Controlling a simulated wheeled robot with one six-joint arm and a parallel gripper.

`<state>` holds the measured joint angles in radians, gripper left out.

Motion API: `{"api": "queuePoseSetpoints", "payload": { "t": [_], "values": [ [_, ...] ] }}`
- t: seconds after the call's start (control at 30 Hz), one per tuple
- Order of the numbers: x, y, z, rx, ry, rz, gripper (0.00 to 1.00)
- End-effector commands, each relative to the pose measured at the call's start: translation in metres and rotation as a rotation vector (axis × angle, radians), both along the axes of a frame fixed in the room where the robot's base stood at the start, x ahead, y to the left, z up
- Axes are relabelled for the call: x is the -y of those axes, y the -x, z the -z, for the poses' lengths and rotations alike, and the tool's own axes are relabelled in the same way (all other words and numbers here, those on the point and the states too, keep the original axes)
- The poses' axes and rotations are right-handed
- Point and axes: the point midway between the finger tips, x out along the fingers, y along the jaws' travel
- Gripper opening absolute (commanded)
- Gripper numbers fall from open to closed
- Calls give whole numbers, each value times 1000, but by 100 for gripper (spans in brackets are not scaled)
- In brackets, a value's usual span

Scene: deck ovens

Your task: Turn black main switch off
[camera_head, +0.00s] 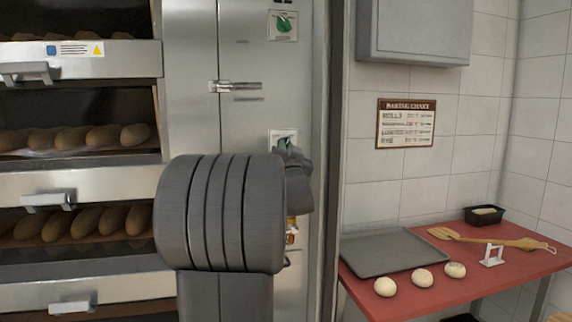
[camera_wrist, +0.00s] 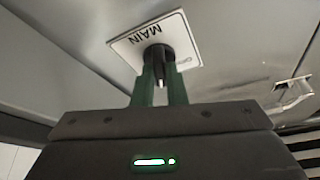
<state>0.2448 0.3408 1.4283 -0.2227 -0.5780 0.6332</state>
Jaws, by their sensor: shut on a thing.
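The black main switch (camera_wrist: 157,54) sits on a white plate (camera_wrist: 184,53) lettered MAIN in the wrist view. My gripper (camera_wrist: 159,76) has its two green fingers on either side of the switch and is shut on it. A pale mark shows on the switch's end between the fingers. In the camera_head view my dark wrist and arm stand before the oven's steel side panel. They hide the black switch there. A white plate with something green on it (camera_head: 283,139) shows just above my wrist, partly covered.
A green knob on a white plate (camera_head: 283,25) is higher on the panel, with a metal latch (camera_head: 234,87) below left. Oven decks with loaves (camera_head: 75,138) are at left. A red table (camera_head: 455,292) at right holds a grey tray (camera_head: 383,252) and dough balls.

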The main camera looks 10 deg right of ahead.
Motion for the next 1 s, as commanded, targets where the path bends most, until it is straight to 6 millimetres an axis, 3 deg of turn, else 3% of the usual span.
{"api": "queuePoseSetpoints", "payload": {
  "t": [0.03, 1.0],
  "values": [
    [2, 0, 7, 2, 45, 3, 0],
    [7, 0, -2, 30, 936, 1, 0]
  ]
}}
